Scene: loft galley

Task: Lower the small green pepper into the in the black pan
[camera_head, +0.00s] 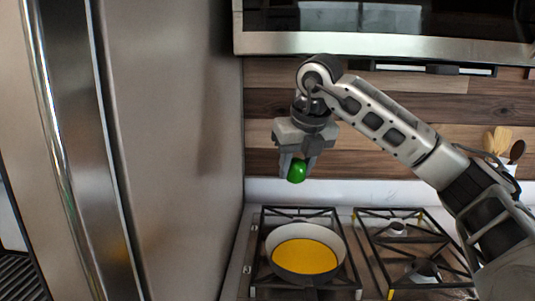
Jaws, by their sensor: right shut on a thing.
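The small green pepper (297,171) is held between the fingers of my right gripper (298,170), which points down. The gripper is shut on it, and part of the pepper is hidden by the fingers. The pan (273,237) sits below on the left stove grate. Its outside looks dark, its inner wall pale, and its bottom yellow-orange. The pepper is apart from the pan and appears above its far side. My left gripper is not in view.
A tall steel fridge (170,150) stands close on the left. A microwave (390,43) hangs above the stove. The right grate (400,240) holds no pan. Wooden utensils (498,140) stand at the far right behind my right arm. The air between pepper and pan looks clear.

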